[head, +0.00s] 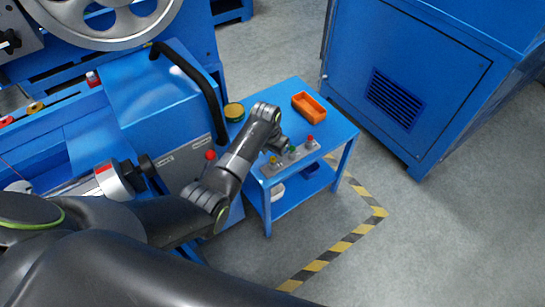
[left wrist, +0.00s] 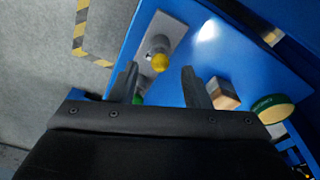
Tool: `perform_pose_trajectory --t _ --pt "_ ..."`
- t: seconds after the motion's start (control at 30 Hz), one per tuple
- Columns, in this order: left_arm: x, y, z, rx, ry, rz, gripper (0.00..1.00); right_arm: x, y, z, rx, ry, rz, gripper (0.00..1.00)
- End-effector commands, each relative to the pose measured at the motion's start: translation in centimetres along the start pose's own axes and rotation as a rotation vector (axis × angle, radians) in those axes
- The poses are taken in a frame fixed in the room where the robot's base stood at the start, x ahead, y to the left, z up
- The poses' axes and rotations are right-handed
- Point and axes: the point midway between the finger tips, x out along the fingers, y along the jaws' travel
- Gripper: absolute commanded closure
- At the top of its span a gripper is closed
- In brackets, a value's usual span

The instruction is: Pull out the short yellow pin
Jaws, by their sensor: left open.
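The short yellow pin (head: 273,160) has a round yellow head and stands in a grey plate (head: 265,171) on the small blue table. In the left wrist view its yellow head (left wrist: 160,62) shows between and just beyond the two fingertips. A green pin (head: 292,150) and a red pin (head: 310,139) stand in the same plate. In the left wrist view the green pin (left wrist: 138,100) is partly hidden behind a finger. My left gripper (left wrist: 158,72) is open, with nothing between its fingers; it also shows over the table (head: 281,143). My right gripper is not in view.
On the blue table (head: 335,133) are an orange tray (head: 312,110) and a round green-and-yellow tin (head: 234,112). A wooden-looking block (left wrist: 222,93) shows near a finger. A blue machine (head: 170,105) stands left, a blue cabinet (head: 420,75) right.

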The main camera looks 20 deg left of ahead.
Motion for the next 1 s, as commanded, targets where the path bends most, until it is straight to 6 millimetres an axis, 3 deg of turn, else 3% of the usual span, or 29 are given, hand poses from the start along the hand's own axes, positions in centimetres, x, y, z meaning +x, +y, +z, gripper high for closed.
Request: perform_pose_trajectory --t 0.2,0.53,0.87,1.0 --pt "1.8 0.0 -0.1 0.001 0.001 0.000 0.57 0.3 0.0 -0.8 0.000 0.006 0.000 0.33" --pt "2.0 0.0 -0.1 0.000 0.002 0.000 0.57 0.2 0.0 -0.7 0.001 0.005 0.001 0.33" --pt "2.0 0.0 -0.1 0.000 0.001 0.000 0.99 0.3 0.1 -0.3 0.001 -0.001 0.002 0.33" --pt "2.0 0.0 -0.1 0.000 0.001 0.000 1.00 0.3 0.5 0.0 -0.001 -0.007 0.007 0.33"
